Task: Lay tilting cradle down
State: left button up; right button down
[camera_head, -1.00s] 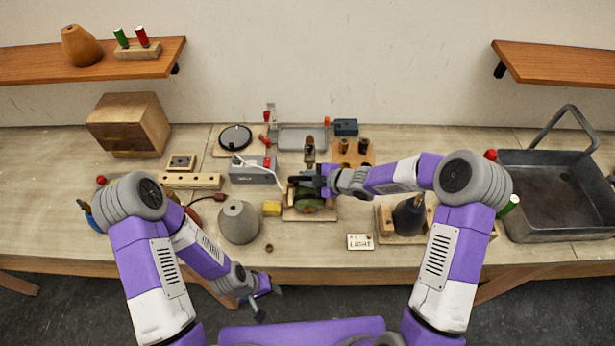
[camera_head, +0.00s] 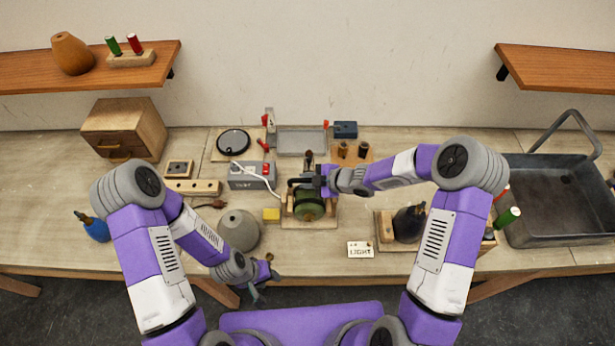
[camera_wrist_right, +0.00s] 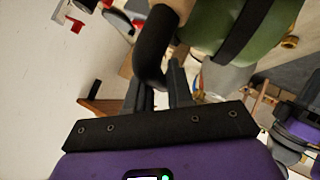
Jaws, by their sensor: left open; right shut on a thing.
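The tilting cradle (camera_head: 309,206) stands at the middle of the table near its front, on a flat wooden base (camera_head: 310,224). It holds a green rounded body, which shows large in the right wrist view (camera_wrist_right: 222,28) with a black strap around it. My right gripper (camera_head: 318,182) is at the back of the cradle, shut on its curved black handle (camera_wrist_right: 153,48). The fingers hide part of the handle. My left gripper (camera_head: 262,281) is open and empty, low in front of the table edge, apart from the cradle.
A grey switch box (camera_head: 250,183) with a white cable is behind left. A LIGHT card (camera_head: 360,250) and a dark bottle (camera_head: 408,222) in a wooden holder are to the right.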

jog(key=shift+w, duration=0.15)
jog(key=c, duration=1.4)
grip_release()
jog(key=o, duration=0.3)
jog(key=shift+w, duration=0.1)
jog(key=shift+d, duration=0.1)
jog(key=p+v, duration=0.1)
jog(key=v, duration=0.6)
jog(key=shift+d, duration=0.2)
jog(key=shift+r, duration=0.1)
